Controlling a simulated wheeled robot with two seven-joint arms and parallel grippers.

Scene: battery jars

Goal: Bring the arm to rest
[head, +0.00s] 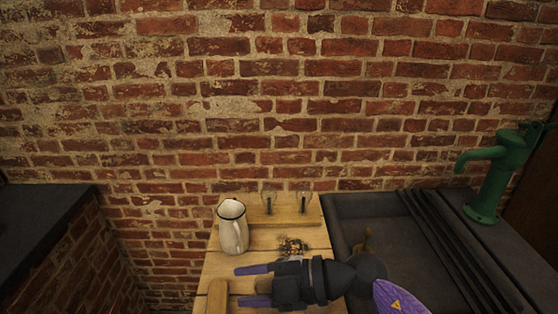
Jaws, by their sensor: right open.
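My right gripper (241,286) reaches in from the lower right over the wooden table (212,270), its two purple fingers spread apart and pointing left. A small brownish thing (263,285) shows between the fingers near the palm; I cannot tell whether it lies on the table below or touches the gripper. My right forearm, dark with a purple cover, extends over the dark sink's near edge. My left gripper is not in view.
A white enamel jug (232,232) stands left on the table. Two clear glass jars (268,202) (304,202) stand at its back. A small heap of bits (291,246) lies just behind my gripper. A dark sink (345,215) and green hand pump (490,175) are at right.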

